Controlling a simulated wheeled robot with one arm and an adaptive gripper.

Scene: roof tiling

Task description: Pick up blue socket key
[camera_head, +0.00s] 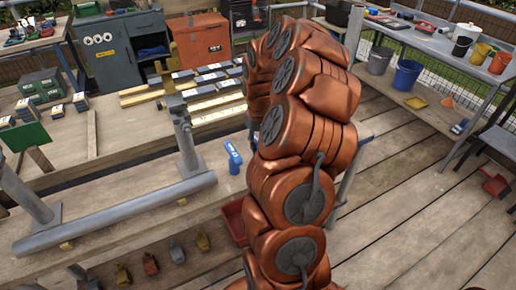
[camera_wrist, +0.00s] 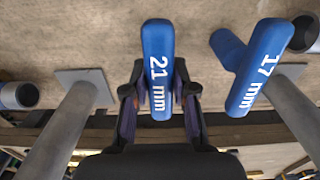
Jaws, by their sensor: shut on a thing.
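A blue socket key (camera_wrist: 157,68) marked "21 mm" lies between the two fingers of my gripper (camera_wrist: 159,88) in the wrist view, and the gripper is shut on it. A second blue key (camera_wrist: 258,66) marked "17 mm" is to the right, apart from the fingers. In the head view, a blue key (camera_head: 233,157) shows on the wooden bench just left of my arm. My arm hides the gripper in that view. I cannot tell from the wrist view whether the held key is clear of the bench.
Grey metal posts (camera_wrist: 68,118) stand on both sides in the wrist view. A long grey pipe (camera_head: 120,215) lies along the bench front. A red tray (camera_head: 235,222) is below the bench edge. The plank floor (camera_head: 410,205) is mostly clear.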

